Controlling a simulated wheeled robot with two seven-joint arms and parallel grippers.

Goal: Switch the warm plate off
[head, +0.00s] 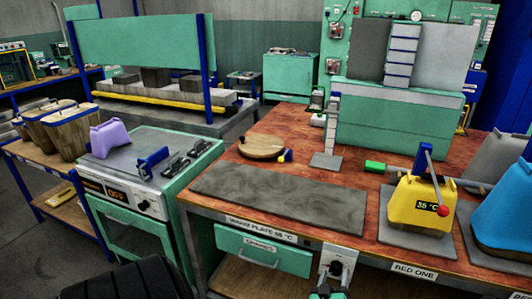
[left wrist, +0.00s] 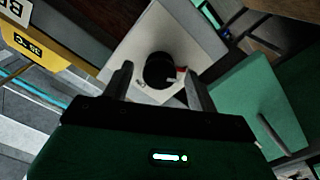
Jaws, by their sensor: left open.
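The warm plate (head: 275,197) is a flat grey slab on the wooden bench top, above a front-edge label reading roughly "WARM PLATE 65 °C" (head: 262,228). Below the bench edge, a pale switch box (head: 341,258) carries a black knob (head: 336,268). In the left wrist view the knob (left wrist: 160,71) has a pale pointer, with a red mark beside it on the pale panel (left wrist: 150,35). My left gripper (left wrist: 157,80) is open, its fingers on either side of the knob; contact cannot be told. In the head view the gripper (head: 328,290) is at the bottom edge. My right gripper is out of view.
A green drawer (head: 262,250) is left of the switch box. A green oven (head: 150,190) with an orange display stands left. A round wooden board (head: 262,146) lies behind the plate.

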